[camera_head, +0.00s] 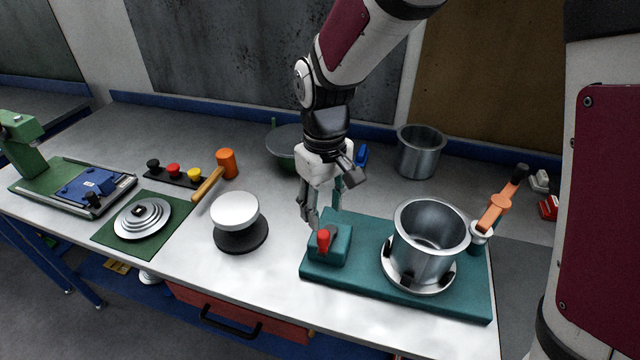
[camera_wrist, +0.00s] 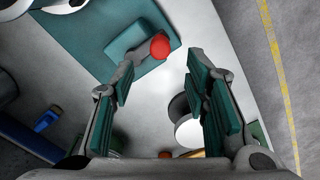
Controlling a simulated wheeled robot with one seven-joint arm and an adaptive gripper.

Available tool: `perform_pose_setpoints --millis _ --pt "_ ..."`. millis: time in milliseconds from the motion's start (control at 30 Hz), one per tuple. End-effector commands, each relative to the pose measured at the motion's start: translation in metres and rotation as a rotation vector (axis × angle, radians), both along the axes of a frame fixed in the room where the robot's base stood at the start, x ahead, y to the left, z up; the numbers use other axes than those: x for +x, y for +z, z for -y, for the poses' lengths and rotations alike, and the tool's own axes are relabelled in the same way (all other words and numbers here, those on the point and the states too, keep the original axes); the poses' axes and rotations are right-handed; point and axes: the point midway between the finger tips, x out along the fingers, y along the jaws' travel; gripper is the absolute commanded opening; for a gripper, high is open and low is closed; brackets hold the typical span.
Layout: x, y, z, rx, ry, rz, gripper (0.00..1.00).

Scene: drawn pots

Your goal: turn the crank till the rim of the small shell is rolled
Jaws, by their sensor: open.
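A teal rimming machine base (camera_head: 365,275) lies on the bench. A steel, open-topped shell (camera_head: 430,240) stands upright in a round clamp (camera_head: 418,280) on its right part. A block (camera_head: 338,250) on its left part carries a crank with a red knob (camera_head: 323,240). The knob also shows in the wrist view (camera_wrist: 159,46). My gripper (camera_head: 322,212) is open just above and behind the knob. In the wrist view my gripper (camera_wrist: 160,88) has its fingers spread, and the knob shows beyond the tips, nearer the left finger. I cannot tell whether they touch.
An orange arm (camera_head: 498,208) stands by the shell's right side. Another steel pot (camera_head: 421,150) stands behind. A white-topped stool-like form (camera_head: 236,212), an orange mallet (camera_head: 226,165) and stacked discs (camera_head: 142,218) lie to the left. The bench front left of the base is clear.

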Motion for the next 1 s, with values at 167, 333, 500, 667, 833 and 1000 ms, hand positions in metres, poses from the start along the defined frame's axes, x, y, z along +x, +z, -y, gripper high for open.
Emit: perform_pose_setpoints --millis 167,333,500,667,833,1000 --pt "-0.002 -0.036 0.001 -0.003 -0.001 -0.004 0.42" --pt "-0.001 -0.063 0.001 -0.002 -0.003 -0.002 0.42" --pt "0.000 -0.079 0.001 -0.001 -0.001 -0.001 0.42" --pt "0.000 -0.084 0.001 0.001 -0.001 0.001 0.42" --pt "0.000 -0.084 0.000 0.001 -0.001 0.001 0.42" --pt "0.000 -0.084 0.000 0.001 -0.001 0.001 0.15"
